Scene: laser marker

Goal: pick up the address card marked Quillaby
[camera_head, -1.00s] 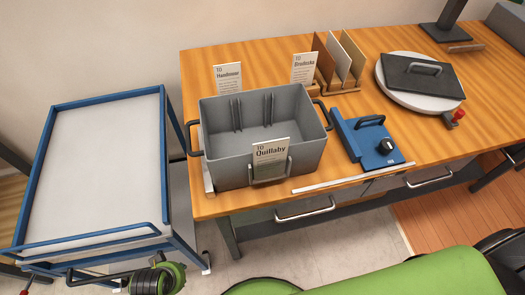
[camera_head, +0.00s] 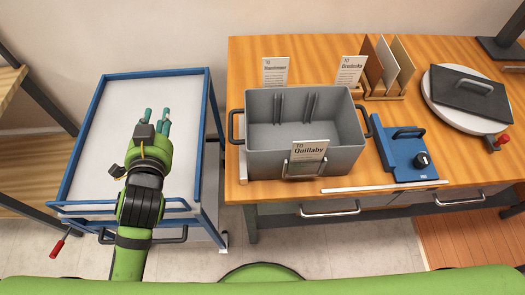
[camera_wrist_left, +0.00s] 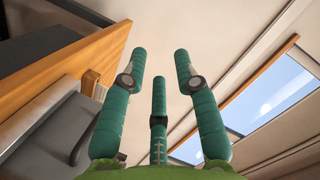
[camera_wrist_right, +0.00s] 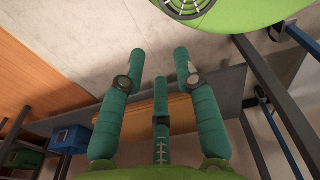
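The address card marked Quillaby (camera_head: 309,151) stands upright in a holder on the front wall of the grey bin (camera_head: 346,160). The bin stands on the wooden workbench and looks empty inside. My left gripper (camera_head: 157,116) is over the blue-framed cart, left of the bin and apart from the card. In the left wrist view its teal fingers (camera_wrist_left: 160,75) are spread with nothing between them. My right gripper is outside the head view. In the right wrist view its teal fingers (camera_wrist_right: 158,75) are spread and empty.
The cart (camera_head: 97,130) has a bare pale top. Cards marked Hawkmoor (camera_head: 275,72) and Brodicka (camera_head: 351,70) stand behind the bin. A blue device (camera_head: 402,153), a card rack (camera_head: 384,97) and a round plate (camera_head: 440,110) sit to the right on the workbench (camera_head: 245,60).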

